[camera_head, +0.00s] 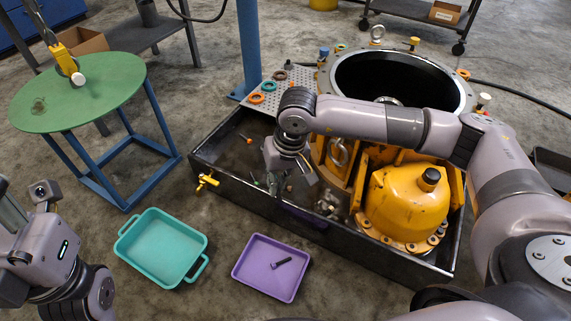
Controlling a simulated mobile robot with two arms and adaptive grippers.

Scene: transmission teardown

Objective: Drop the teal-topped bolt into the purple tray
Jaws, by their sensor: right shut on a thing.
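My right gripper (279,187) is over the dark drip pan, beside the housing, pointing down. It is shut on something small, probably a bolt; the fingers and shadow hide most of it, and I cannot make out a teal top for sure. The purple tray (244,278) lies on the floor in front of the pan, below the gripper, with a dark bolt (290,261) lying in it. My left gripper (45,192) is only partly seen at the left edge, away from both trays; its jaw state is unclear.
A teal tray (128,238) sits left of the purple one. The drip pan (350,258) holds the yellow transmission housing (408,200) and small loose parts. A green round table (100,95) stands at upper left. Floor between the trays is clear.

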